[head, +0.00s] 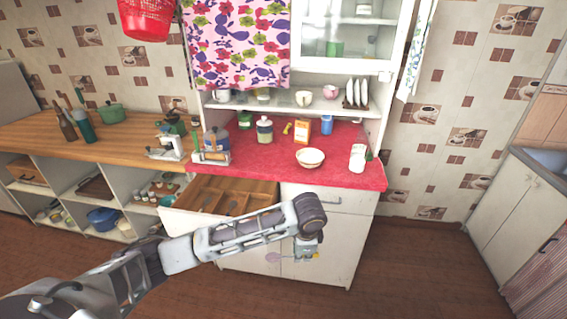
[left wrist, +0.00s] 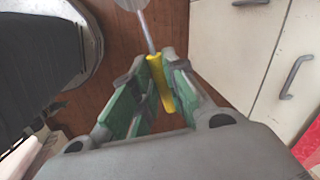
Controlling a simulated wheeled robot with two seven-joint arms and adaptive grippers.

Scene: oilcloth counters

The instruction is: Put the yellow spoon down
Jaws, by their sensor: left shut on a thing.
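The yellow spoon (left wrist: 159,80) has a yellow handle and a grey metal stem that runs up to a bowl at the top edge of the left wrist view. My left gripper (left wrist: 160,68) is shut on the yellow handle, with its green-lined fingers on both sides. In the head view my left gripper (head: 306,250) is in front of the white lower cabinet, below the red countertop and apart from it. My right gripper is out of view.
An open drawer (head: 215,198) with wooden dividers juts out left of my gripper. The red countertop (head: 345,175) holds a bowl (head: 310,158), jars, an orange box (head: 302,131) and a blue cup (head: 326,124). A wooden counter (head: 60,135) stands left.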

